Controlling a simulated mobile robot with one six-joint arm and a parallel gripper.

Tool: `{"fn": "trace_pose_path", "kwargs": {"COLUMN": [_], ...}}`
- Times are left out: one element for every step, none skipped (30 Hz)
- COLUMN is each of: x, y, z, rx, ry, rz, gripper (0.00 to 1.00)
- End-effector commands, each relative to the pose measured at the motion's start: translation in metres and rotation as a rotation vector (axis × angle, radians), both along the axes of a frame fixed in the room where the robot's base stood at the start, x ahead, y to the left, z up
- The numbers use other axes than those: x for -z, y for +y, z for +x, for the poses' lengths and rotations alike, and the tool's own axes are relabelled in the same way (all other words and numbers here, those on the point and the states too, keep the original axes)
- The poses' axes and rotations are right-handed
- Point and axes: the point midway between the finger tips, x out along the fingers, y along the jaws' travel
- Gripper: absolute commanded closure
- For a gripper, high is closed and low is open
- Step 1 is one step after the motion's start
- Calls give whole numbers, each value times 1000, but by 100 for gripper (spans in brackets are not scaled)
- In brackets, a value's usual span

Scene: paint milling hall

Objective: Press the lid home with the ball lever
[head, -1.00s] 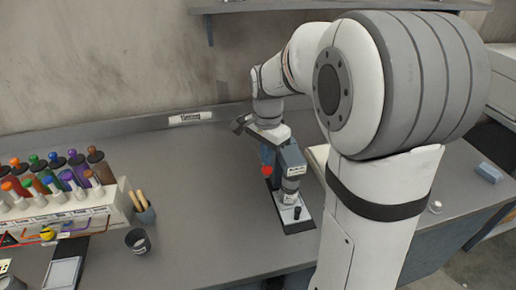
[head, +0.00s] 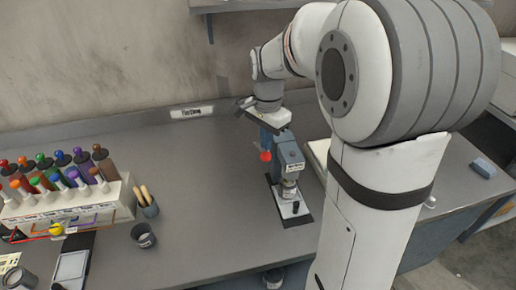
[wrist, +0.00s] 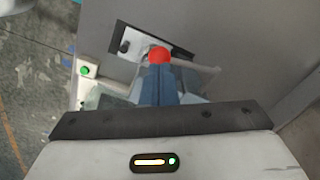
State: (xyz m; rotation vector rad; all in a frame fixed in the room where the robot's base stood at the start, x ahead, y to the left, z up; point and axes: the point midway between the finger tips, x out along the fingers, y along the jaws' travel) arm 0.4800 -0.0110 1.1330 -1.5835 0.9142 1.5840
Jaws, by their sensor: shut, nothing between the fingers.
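The lidding press (head: 290,153) stands upright on the bench, a grey-blue body on a pale base plate (head: 293,209). A small can (head: 289,188) sits under its head; I cannot tell how far its lid is down. The lever's red ball (head: 265,156) is at the left of the press, and it also shows in the wrist view (wrist: 159,56). My gripper (head: 267,145) points down with its blue fingers shut, just above the ball. In the wrist view the fingertips (wrist: 160,70) line up with the ball; I cannot tell whether they touch it.
A rack (head: 75,208) with several colour bottles stands at the left. A cup with wooden sticks (head: 147,205) and a dark cup (head: 143,236) are beside it. A blue block (head: 482,167) lies at the far right. The bench between cups and press is clear.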

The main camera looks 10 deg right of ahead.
Motion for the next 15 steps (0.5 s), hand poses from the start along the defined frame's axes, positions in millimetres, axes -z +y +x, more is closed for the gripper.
{"fn": "trace_pose_path", "kwargs": {"x": [0, 0, 0, 0, 0, 0, -1, -2, -4, -6, -9, -12, -16, -19, -23], "y": [0, 0, 0, 0, 0, 0, 0, 0, 0, 0, 0, 0, 0, 0, 0], "z": [0, 0, 0, 0, 0, 0, 0, 0, 0, 0, 0, 0, 0, 0, 0], "rx": [0, 0, 0, 0, 0, 0, 0, 0, 0, 0, 0, 0, 0, 0, 0], "ry": [0, 0, 0, 0, 0, 0, 0, 0, 0, 0, 0, 0, 0, 0, 0], "rz": [0, 0, 0, 0, 0, 0, 0, 0, 0, 0, 0, 0, 0, 0, 0], "gripper": [100, 100, 100, 100, 100, 100, 100, 100, 100, 100, 100, 100, 100, 100, 100]}}
